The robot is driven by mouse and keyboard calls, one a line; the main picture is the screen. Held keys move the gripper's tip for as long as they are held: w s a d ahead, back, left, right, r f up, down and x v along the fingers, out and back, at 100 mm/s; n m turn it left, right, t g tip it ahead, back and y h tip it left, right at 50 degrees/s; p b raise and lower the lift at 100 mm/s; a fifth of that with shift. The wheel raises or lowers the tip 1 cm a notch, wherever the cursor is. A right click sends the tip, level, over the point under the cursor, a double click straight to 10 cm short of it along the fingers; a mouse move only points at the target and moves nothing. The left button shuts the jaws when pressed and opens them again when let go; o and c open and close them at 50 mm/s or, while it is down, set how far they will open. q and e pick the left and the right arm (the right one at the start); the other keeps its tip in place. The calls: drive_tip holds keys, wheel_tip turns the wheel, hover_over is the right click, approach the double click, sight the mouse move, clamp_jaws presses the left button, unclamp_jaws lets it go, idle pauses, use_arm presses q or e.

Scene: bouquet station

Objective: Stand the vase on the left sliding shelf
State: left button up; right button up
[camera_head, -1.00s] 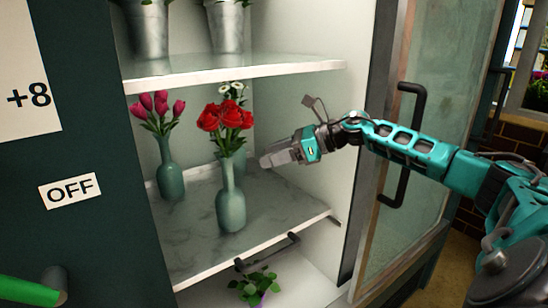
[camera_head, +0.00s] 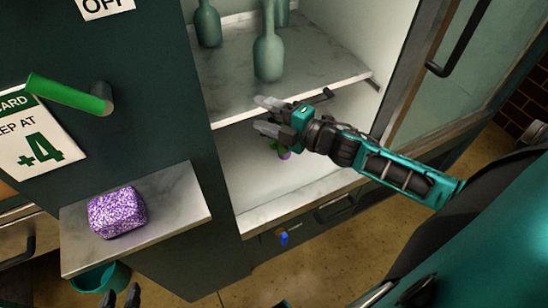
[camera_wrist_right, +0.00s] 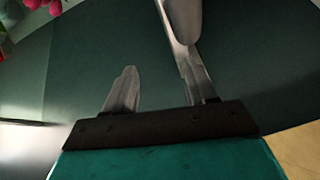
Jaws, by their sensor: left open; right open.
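A grey-green vase (camera_head: 268,58) stands upright on a marble shelf (camera_head: 325,62) inside the cabinet. A second vase (camera_head: 207,24) stands to its left, and part of a third (camera_head: 283,12) shows behind. Their tops are cut off in the head view. My right gripper (camera_head: 264,116) is open and empty, in front of and below that shelf's front edge. Its fingers are spread in the right wrist view (camera_wrist_right: 155,80). My left gripper (camera_head: 122,298) is open at the bottom left, only its dark fingertips showing. I cannot tell which surface is the left sliding shelf.
A marble ledge (camera_head: 185,205) at left holds a purple speckled block (camera_head: 118,212). A green lever (camera_head: 70,92) sticks out above it. A small plant (camera_head: 284,153) is partly hidden behind my right gripper. The glass door (camera_head: 490,85) stands open at right.

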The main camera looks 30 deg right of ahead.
drive_tip(key=s+a+f+m+g+h, duration=0.2)
drive_tip(key=s+a+f+m, duration=0.2)
drive_tip(key=s+f+m, duration=0.2)
drive_tip(key=s+a+f+m+g+h, duration=0.2)
drive_tip(key=s+a+f+m+h, duration=0.1)
drive_tip(key=s+f+m, duration=0.4)
drive_tip(key=s+a+m, duration=0.1)
drive_tip(key=s+m, duration=0.2)
drive_tip(key=m, duration=0.2)
drive_tip(key=shift+f+g, duration=0.15)
drive_tip(key=shift+g, duration=0.25)
